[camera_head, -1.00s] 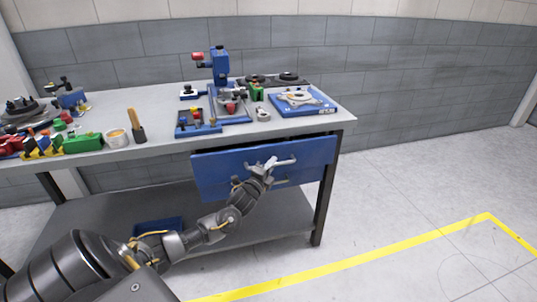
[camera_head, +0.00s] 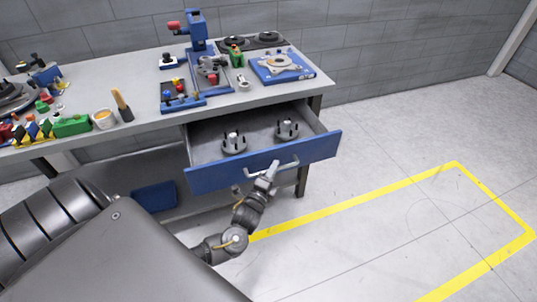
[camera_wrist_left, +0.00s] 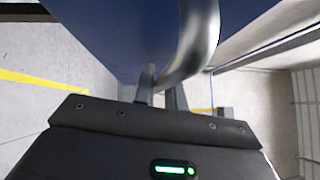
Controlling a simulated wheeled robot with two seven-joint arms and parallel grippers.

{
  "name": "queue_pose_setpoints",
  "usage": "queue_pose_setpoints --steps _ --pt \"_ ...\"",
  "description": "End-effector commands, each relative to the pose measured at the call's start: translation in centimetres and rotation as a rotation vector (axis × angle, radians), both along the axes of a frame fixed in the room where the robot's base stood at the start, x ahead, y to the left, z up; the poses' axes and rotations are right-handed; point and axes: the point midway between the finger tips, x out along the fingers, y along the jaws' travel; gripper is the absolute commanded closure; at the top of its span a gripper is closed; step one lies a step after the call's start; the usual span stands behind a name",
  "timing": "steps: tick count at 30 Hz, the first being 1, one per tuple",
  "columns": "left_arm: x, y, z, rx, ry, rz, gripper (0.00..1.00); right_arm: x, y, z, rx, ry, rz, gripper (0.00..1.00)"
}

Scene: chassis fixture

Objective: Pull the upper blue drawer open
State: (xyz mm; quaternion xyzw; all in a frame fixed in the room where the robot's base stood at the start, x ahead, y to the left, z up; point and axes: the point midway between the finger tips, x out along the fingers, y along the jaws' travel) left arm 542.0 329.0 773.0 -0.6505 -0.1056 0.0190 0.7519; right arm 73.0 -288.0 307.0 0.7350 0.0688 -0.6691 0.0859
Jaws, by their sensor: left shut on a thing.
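The upper blue drawer (camera_head: 222,179) under the workbench stands pulled out, with its grey inside showing. Two grey metal parts with pegs, one at left (camera_head: 233,144) and one at right (camera_head: 287,129), stand in it. A silver bar handle (camera_head: 288,163) is on its front. My left gripper (camera_head: 271,168) is shut on the handle near its middle. In the left wrist view the handle (camera_wrist_left: 193,45) curves down to the fingers (camera_wrist_left: 160,92), close to the blue drawer front (camera_wrist_left: 115,30). My right gripper is not in view.
The grey workbench (camera_head: 140,115) carries a blue press (camera_head: 196,32), a blue fixture plate (camera_head: 282,68), a brush (camera_head: 122,105) and several coloured parts. A blue bin (camera_head: 154,197) sits on the lower shelf. The floor to the right, with yellow tape (camera_head: 350,200), is clear.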

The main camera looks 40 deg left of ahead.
Motion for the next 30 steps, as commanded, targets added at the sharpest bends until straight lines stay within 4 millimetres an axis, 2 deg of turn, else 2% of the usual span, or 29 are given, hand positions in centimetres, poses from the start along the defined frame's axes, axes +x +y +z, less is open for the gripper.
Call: queue_pose_setpoints --steps 6,19,20,21,30 --pt "-0.92 -1.34 0.06 -0.001 0.001 -0.001 1.00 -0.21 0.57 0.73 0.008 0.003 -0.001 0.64" --pt "-1.06 -1.48 0.01 0.001 0.000 0.001 1.00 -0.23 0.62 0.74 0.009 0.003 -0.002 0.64" --pt "-1.06 -1.48 0.01 0.001 0.000 0.002 0.85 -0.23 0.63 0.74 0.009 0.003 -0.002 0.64" --pt "-1.06 -1.47 0.01 0.000 0.000 0.002 0.80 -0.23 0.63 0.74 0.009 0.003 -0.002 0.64" --pt "-1.17 -1.46 -0.01 0.000 0.000 0.002 0.78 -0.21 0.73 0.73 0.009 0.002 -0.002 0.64"
